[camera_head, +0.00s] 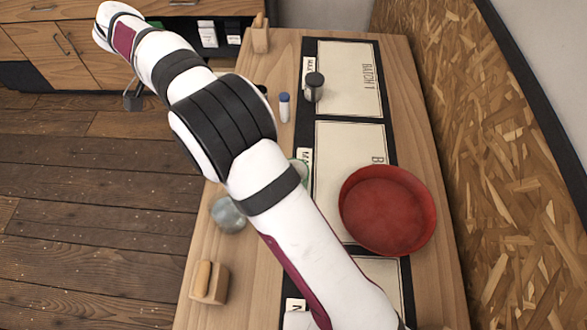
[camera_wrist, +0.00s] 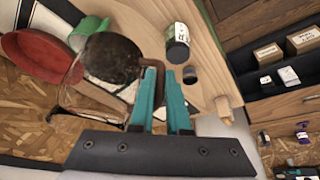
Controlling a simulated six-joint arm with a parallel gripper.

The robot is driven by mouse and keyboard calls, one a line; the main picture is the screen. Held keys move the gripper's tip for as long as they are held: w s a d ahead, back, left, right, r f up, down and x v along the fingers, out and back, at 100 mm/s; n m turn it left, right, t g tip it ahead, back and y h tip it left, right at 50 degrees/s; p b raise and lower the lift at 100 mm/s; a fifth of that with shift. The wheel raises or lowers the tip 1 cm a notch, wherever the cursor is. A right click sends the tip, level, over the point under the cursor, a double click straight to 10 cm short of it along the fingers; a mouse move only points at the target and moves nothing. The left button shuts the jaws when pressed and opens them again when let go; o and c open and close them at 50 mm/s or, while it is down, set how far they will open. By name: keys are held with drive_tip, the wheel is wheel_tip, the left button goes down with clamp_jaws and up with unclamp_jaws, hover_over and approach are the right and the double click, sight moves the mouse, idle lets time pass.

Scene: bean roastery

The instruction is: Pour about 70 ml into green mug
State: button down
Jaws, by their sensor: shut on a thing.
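My gripper (camera_wrist: 162,75), with teal fingers, is shut on a dark round vessel (camera_wrist: 112,58) in the wrist view. A brown curved band (camera_wrist: 72,88) shows at its side. I cannot tell its fill level or exact tilt. The green mug (camera_wrist: 88,30) is partly hidden behind the held vessel. In the head view only a bit of the mug's rim (camera_head: 301,166) shows beside my arm, which covers the rest. Nothing is seen flowing. My gripper cannot be made out clearly in the head view.
A red round bowl (camera_head: 388,210) sits on the sheets at the right. A clear glass vessel (camera_head: 228,215) and a wooden block (camera_head: 209,283) stand near the table's left edge. A dark-lidded jar (camera_head: 313,88) and a blue-capped bottle (camera_head: 284,107) stand farther back.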

drive_tip(key=shift+m, duration=0.3)
drive_tip(key=f, duration=0.4)
drive_tip(key=s+a+f, duration=0.1)
drive_tip(key=f, duration=0.4)
drive_tip(key=a+f, duration=0.1)
drive_tip(key=f, duration=0.4)
drive_tip(key=shift+s+f, duration=0.15)
drive_tip(key=shift+f, duration=0.1)
drive_tip(key=v, duration=0.3)
drive_tip(key=d+v, duration=0.1)
drive_tip(key=v, duration=0.1)
drive_tip(key=shift+s, duration=0.25)
drive_tip(key=shift+d+r, duration=0.1)
